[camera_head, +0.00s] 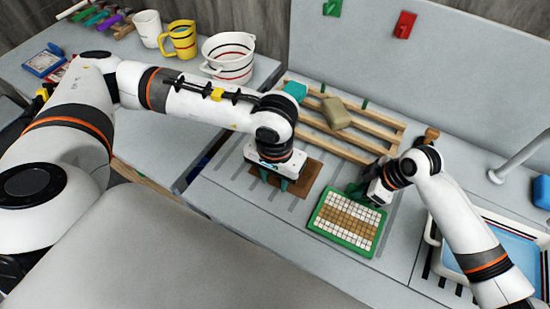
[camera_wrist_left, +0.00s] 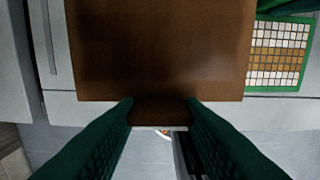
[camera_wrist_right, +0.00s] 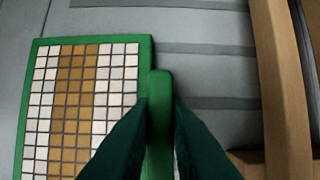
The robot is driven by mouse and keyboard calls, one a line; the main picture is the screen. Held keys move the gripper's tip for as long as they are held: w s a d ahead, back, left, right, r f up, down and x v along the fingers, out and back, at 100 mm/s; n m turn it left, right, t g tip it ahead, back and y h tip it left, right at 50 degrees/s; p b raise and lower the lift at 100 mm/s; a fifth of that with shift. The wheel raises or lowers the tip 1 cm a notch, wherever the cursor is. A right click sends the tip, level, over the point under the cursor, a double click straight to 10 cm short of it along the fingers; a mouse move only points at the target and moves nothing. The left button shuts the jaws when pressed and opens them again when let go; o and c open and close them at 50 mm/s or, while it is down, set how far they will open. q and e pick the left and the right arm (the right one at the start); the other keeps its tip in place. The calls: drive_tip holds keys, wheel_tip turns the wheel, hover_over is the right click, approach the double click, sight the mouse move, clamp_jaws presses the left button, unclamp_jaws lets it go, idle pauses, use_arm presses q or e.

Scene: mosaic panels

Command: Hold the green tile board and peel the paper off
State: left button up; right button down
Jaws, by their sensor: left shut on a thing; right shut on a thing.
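The green tile board (camera_head: 324,234) lies on the grey worktop, with white and tan tiles showing face up. It also shows in the right wrist view (camera_wrist_right: 145,52) and at the right of the left wrist view (camera_wrist_left: 276,87). My right gripper (camera_head: 360,191) is shut on the board's green edge, which stands between its fingers in the right wrist view (camera_wrist_right: 160,110). A brown paper sheet (camera_head: 311,170) is left of the board, under my left gripper (camera_head: 284,183). In the left wrist view the left fingers (camera_wrist_left: 160,108) are shut on the edge of the brown paper (camera_wrist_left: 160,50).
A wooden slatted rack (camera_head: 362,139) with a tan sponge (camera_head: 336,113) and a teal block (camera_head: 295,90) stands behind the board. A blue-filled tray (camera_head: 434,240) is at the right. A striped bucket (camera_head: 228,50) and yellow mug (camera_head: 183,40) stand at the back left.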

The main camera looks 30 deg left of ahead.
idle(0.4)
drive_tip(key=c, duration=1.3)
unclamp_jaws()
drive_tip(key=shift+r, duration=0.1)
drive_tip(key=v, duration=1.2)
drive_tip(key=shift+s, duration=0.1)
